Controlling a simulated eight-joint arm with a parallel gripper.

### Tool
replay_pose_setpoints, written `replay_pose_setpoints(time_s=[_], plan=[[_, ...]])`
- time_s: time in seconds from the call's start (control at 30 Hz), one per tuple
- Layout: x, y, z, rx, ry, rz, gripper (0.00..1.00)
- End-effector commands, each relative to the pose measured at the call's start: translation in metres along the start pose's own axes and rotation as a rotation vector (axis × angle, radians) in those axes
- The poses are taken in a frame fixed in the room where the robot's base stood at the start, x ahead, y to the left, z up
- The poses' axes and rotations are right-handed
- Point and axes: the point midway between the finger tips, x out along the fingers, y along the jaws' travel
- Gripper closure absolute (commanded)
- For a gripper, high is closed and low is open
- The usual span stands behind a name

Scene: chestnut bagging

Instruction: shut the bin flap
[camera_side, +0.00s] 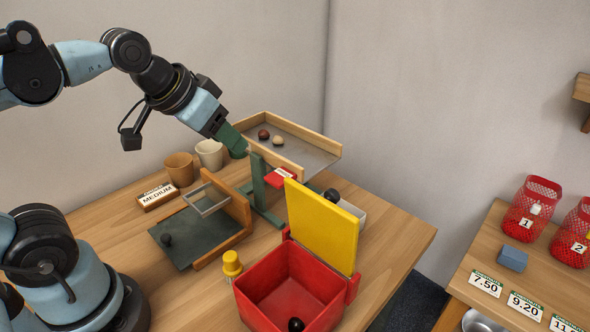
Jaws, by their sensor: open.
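A red bin (259,278) stands at the front of the wooden table. Its yellow flap (322,226) is raised upright at the bin's back edge, so the bin is open. My gripper (236,146) is well above and to the left of the flap, near the corner of the raised tray, and touches neither bin nor flap. Its green fingers are open, though the gap between them is hard to make out from this angle. I see nothing held in them.
A raised wood-edged tray (318,148) on a green stand (259,190) holds a few chestnuts behind the bin. A dark green sloped tray (190,240) lies left. A yellow-capped object (232,263) stands beside the bin. Two cups (180,168) are behind. A second table (545,285) stands right.

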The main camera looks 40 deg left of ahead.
Motion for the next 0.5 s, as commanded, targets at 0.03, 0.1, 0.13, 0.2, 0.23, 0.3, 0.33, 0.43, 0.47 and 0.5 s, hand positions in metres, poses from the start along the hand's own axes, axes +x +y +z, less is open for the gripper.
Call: replay_pose_setpoints(time_s=[0.03,0.1,0.13,0.2,0.23,0.3,0.33,0.43,0.47,0.5], plan=[[-0.017,0.0,-0.012,0.0,0.0,0.0,0.54],[-0.039,0.0,-0.028,0.0,0.0,0.0,0.54],[-0.049,0.0,-0.035,0.0,0.0,0.0,0.54],[-0.07,0.0,-0.05,0.0,0.0,0.0,0.54],[-0.079,0.0,-0.057,0.0,0.0,0.0,0.54],[-0.098,0.0,-0.07,0.0,0.0,0.0,0.54],[-0.105,0.0,-0.076,0.0,0.0,0.0,0.54],[-0.129,0.0,-0.093,0.0,0.0,0.0,0.54],[-0.136,0.0,-0.098,0.0,0.0,0.0,0.54],[-0.14,0.003,-0.103,0.001,-0.01,0.007,0.54]])
